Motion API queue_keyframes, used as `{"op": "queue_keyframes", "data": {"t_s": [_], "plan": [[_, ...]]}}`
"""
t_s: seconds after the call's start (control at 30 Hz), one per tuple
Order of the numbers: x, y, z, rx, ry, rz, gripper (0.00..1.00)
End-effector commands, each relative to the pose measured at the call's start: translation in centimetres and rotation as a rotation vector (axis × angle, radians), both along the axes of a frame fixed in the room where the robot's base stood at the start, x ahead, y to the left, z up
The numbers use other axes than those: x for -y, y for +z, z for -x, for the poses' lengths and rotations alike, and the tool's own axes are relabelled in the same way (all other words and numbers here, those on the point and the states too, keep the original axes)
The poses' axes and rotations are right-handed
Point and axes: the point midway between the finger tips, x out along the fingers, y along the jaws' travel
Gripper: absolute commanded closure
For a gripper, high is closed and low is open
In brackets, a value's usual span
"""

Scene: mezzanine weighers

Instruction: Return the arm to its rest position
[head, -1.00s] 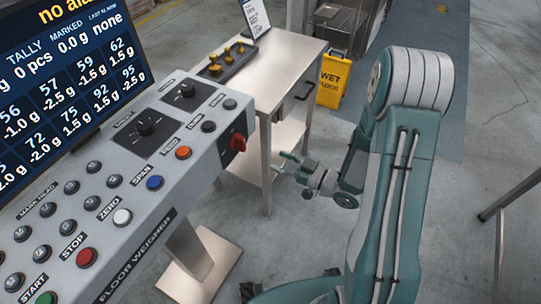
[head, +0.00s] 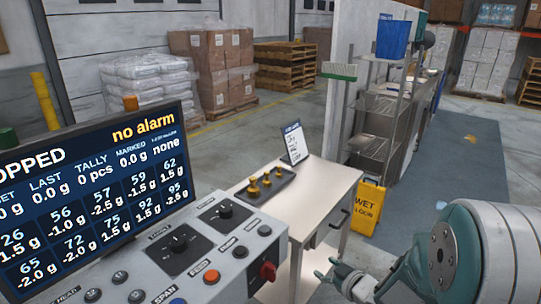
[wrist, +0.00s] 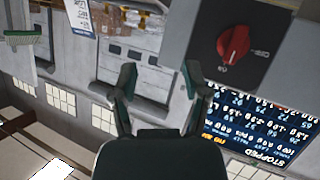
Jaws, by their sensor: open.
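My teal and grey arm enters the head view at the lower right, its large rounded joint cut by the frame edge. My gripper (head: 331,270) shows small beyond it, in front of the steel table and to the right of the weigher panel. In the wrist view my gripper (wrist: 160,80) has its two fingers spread apart, with nothing between them. That view is upside down. The red rotary switch (wrist: 233,44) on the panel's end appears there to the right of the fingers, apart from them. The switch (head: 267,271) also shows in the head view.
The weigher screen (head: 95,185) reads stopped and no alarm. The steel table (head: 318,187) holds a dark tray (head: 257,195) of brass-coloured weights and a sign (head: 295,144). A yellow wet-floor sign (head: 368,207) stands right of it. A shelf rack (head: 380,120) stands behind.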

Motion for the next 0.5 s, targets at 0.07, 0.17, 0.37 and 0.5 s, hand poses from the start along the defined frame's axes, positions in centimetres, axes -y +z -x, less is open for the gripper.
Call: {"op": "queue_keyframes", "data": {"t_s": [0.07,0.17,0.37,0.5], "plan": [[1.1,2.1,-0.3,-0.014,-0.084,0.068,0.40],[2.6,4.3,0.0,-0.053,-0.201,0.130,0.40],[4.9,8.7,2.7,-0.158,-0.422,0.185,0.40],[5.6,11.2,6.0,-0.252,-0.552,0.171,0.40]]}}
